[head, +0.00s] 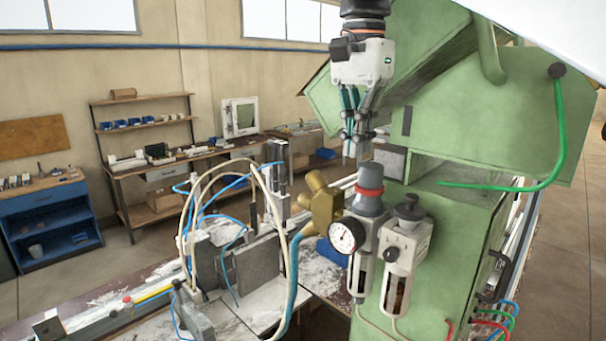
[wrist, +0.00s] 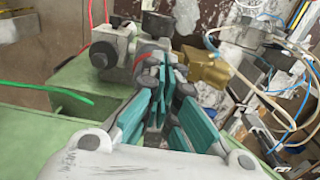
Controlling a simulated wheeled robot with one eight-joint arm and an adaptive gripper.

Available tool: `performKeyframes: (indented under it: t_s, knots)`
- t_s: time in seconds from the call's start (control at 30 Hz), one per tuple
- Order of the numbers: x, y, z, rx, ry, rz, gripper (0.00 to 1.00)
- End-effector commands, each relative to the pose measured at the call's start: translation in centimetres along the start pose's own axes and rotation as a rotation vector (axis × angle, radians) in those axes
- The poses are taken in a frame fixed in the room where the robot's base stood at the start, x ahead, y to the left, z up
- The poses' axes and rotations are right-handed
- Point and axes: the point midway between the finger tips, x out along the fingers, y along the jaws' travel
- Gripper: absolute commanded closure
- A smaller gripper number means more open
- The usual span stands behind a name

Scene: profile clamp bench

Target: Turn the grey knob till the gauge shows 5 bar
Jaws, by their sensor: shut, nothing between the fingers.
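The grey knob (head: 369,202) stands upright on top of the left regulator unit, with a red ring around it. The round white gauge (head: 346,235) is on the front of that unit; its dark needle shows, but the figures are too small to read. My gripper (head: 352,155) points down just above the knob, shut and empty, with a small gap between its fingertips and the knob. In the wrist view my teal-padded fingers (wrist: 163,85) are close together and hide most of the knob; part of the red ring (wrist: 143,60) shows beside them.
A second unit with a dark knob (head: 408,208) stands close on the right. A brass fitting (head: 322,203) is close on the left. The green machine housing (head: 450,240) rises behind and to the right. Looped hoses (head: 205,180) and a grey clamp block (head: 258,265) stand at left.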

Motion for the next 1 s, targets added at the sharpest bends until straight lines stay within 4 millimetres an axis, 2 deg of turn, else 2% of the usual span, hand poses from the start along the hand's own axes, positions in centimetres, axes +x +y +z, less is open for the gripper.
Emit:
performKeyframes:
  t_s: [0.03,0.1,0.3,1.0]
  knots:
    - [1.1,0.0,0.0,0.0,0.0,0.0,1.0]
    - [1.8,0.0,0.0,0.0,0.0,0.0,1.0]
    - [3.0,0.0,0.0,0.0,0.0,0.0,1.0]
    - [3.3,0.1,-0.3,0.001,-0.004,0.003,1.0]
